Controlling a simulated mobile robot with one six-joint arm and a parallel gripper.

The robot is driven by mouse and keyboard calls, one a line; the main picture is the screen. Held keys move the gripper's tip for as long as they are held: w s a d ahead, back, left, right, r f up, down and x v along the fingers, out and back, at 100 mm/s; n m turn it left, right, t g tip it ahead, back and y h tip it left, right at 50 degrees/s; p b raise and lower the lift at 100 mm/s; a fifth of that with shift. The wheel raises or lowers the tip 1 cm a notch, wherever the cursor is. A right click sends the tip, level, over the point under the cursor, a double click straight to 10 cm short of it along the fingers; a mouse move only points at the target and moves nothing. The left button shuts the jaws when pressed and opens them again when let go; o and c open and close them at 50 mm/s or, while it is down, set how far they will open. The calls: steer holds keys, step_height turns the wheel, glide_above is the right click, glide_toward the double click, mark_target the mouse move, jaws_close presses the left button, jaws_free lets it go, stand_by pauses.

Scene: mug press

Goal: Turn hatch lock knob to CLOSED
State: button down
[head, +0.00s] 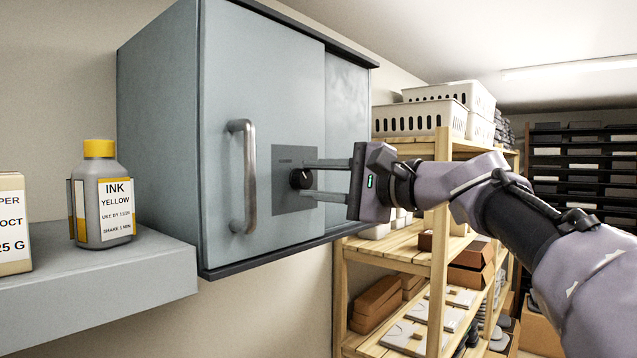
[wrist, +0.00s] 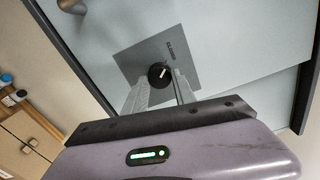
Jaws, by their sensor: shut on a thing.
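The hatch lock knob (head: 301,179) is a small round black knob on a dark grey square plate (head: 291,217) on the hatch door (head: 222,120) of a grey-blue cabinet. My gripper (head: 305,179) reaches in from the right, its two long fingers shut on the knob, one above and one below. In the wrist view the knob (wrist: 159,75) sits between the fingertips (wrist: 159,85) and shows a white pointer mark. The fingers hide part of the knob's sides.
A vertical metal handle (head: 243,177) stands out from the door just left of the plate. A grey ink bottle (head: 101,195) and a box (head: 13,222) stand on a ledge at left. Wooden shelves (head: 440,220) with bins lie behind my arm.

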steer(key=c, duration=1)
jaws_free()
steer(key=shift+d, duration=0.1)
steer(key=v, duration=1.7)
steer(key=shift+s+d+b, duration=0.1)
steer(key=shift+s+b, duration=0.05)
steer(key=shift+b, duration=0.2)
